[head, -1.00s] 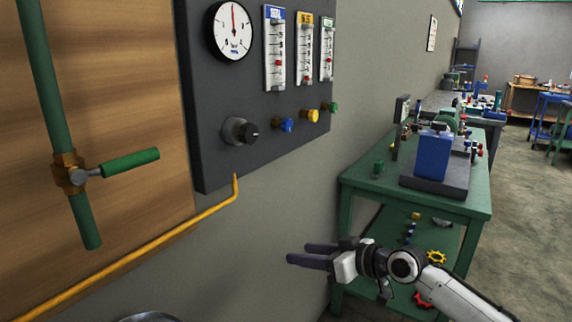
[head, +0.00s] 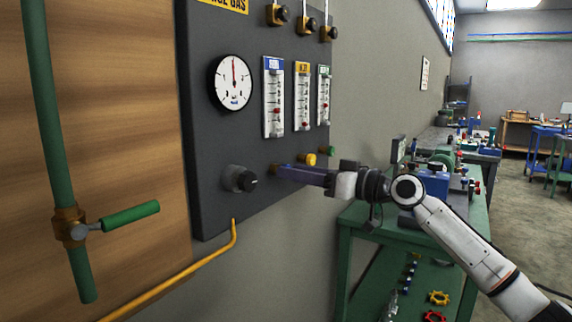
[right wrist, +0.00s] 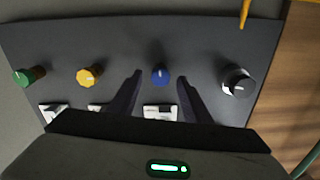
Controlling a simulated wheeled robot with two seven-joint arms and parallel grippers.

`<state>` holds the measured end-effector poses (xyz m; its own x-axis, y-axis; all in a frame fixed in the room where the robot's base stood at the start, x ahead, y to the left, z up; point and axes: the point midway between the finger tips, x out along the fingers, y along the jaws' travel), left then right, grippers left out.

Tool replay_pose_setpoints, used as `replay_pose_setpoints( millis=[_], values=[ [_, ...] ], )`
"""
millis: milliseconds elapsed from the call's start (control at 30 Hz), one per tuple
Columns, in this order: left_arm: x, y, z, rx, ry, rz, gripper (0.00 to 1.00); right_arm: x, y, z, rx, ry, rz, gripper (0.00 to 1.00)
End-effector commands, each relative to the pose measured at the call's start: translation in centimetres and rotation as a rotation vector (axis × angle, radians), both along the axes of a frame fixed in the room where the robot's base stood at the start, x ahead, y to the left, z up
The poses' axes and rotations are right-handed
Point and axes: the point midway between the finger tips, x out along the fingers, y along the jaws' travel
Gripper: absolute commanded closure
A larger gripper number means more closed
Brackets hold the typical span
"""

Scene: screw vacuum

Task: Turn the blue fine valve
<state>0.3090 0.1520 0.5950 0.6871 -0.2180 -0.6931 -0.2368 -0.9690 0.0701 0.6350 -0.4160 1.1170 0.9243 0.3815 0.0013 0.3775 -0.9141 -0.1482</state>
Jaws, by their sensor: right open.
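The blue fine valve (right wrist: 160,75) is a small round knob on the dark panel, seen in the right wrist view. It lies between the two open fingers of my right gripper (right wrist: 158,92), with a gap on each side. In the head view my right gripper (head: 282,170) reaches to the panel from the right and hides the blue knob. The fingertips are at or close to the panel; whether they touch it I cannot tell. My left gripper does not show.
Beside it on the panel (head: 222,140) are a yellow knob (head: 308,159), a green knob (right wrist: 30,76) and a larger black knob (head: 240,179). Flow meters (head: 273,97) and a round gauge (head: 231,82) sit above. A green bench (head: 345,232) stands at right.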

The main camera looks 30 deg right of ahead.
Motion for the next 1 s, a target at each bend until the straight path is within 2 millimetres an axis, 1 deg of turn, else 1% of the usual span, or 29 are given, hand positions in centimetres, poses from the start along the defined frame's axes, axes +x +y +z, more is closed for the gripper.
replay_pose_setpoints(
  millis=[33,100,233,367,600,833,867,1000],
  values=[
    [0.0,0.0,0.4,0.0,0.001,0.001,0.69,0.7,0.4,0.4,0.0,-0.002,0.002,0.56],
    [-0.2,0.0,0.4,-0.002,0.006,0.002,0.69,1.6,0.7,0.3,0.001,-0.002,0.001,0.56],
    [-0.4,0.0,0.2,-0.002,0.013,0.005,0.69,2.6,1.1,0.1,0.0,-0.001,0.0,0.56],
    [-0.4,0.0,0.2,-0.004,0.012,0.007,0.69,3.0,1.3,0.0,-0.002,0.0,0.0,0.56],
    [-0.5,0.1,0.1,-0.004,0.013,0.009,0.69,3.1,1.3,-0.1,-0.003,0.001,0.0,0.56],
    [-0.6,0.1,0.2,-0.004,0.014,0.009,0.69,3.0,1.3,-0.1,-0.003,0.001,0.0,0.94],
    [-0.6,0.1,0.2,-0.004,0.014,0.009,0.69,3.0,1.3,-0.1,-0.003,0.001,0.0,0.97],
    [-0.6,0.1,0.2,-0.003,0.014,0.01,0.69,3.0,1.3,-0.1,0.002,0.003,0.0,0.97]
  ],
)
